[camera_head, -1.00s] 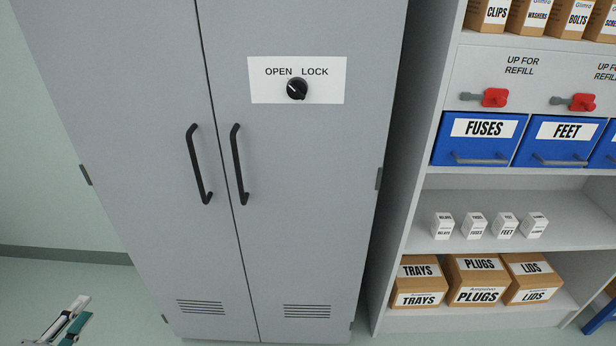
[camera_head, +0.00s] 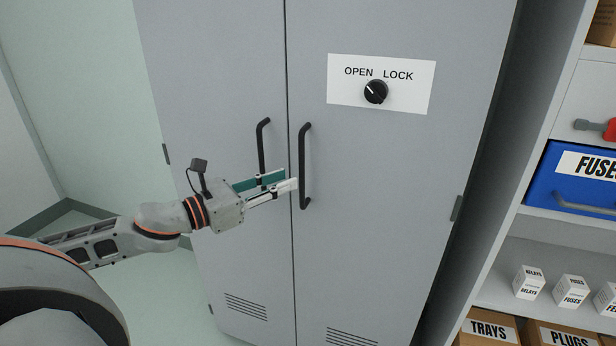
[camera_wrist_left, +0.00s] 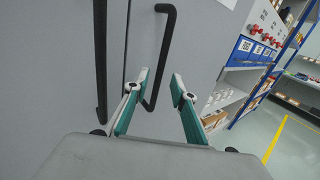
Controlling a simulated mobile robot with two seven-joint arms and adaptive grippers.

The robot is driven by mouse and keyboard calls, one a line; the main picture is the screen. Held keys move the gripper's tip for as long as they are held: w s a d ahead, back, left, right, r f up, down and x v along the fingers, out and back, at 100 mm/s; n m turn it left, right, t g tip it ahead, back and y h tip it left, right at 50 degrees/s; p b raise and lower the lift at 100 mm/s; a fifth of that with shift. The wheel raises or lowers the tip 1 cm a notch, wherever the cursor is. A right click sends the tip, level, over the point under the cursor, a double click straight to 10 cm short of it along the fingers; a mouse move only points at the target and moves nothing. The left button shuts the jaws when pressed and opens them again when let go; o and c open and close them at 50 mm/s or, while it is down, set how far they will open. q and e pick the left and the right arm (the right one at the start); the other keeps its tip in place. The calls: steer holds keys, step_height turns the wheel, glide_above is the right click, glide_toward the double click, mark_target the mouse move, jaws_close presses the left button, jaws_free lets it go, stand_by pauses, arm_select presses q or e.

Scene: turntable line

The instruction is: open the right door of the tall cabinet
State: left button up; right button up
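The tall grey cabinet has a left door (camera_head: 215,70) and a right door (camera_head: 400,190), both closed. The right door has a black bar handle (camera_head: 304,165) beside the centre seam. It also shows in the wrist view (camera_wrist_left: 165,50). My left gripper (camera_head: 284,182) is open, its fingertips close to the lower half of that handle. In the wrist view, the fingers (camera_wrist_left: 160,82) stand apart and the handle's lower part appears in the gap between them. I cannot tell whether they touch it. My right gripper is not in view.
The left door's handle (camera_head: 261,148) is close to my left gripper. A black knob (camera_head: 375,92) on the right door points toward OPEN. A shelf unit with a blue FUSES bin (camera_head: 575,190), small boxes and cartons stands at the right. Floor left of the cabinet is clear.

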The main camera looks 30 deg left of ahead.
mark_target(300, 175)
arm_select(q)
steer(key=b+x, duration=0.1)
steer(key=x, duration=0.1)
steer(key=b+x, duration=0.1)
steer(key=x, duration=0.1)
steer(key=shift+w+d+f, duration=0.1)
steer(key=shift+w+f, duration=0.1)
steer(key=shift+w, duration=0.05)
steer(key=shift+w+d+b, duration=0.2)
steer(key=shift+w+b, duration=0.35)
steer(key=shift+w+r, duration=0.15)
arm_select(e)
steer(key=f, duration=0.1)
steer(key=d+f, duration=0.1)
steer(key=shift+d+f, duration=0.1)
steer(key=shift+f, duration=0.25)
arm_select(q)
jaws_close()
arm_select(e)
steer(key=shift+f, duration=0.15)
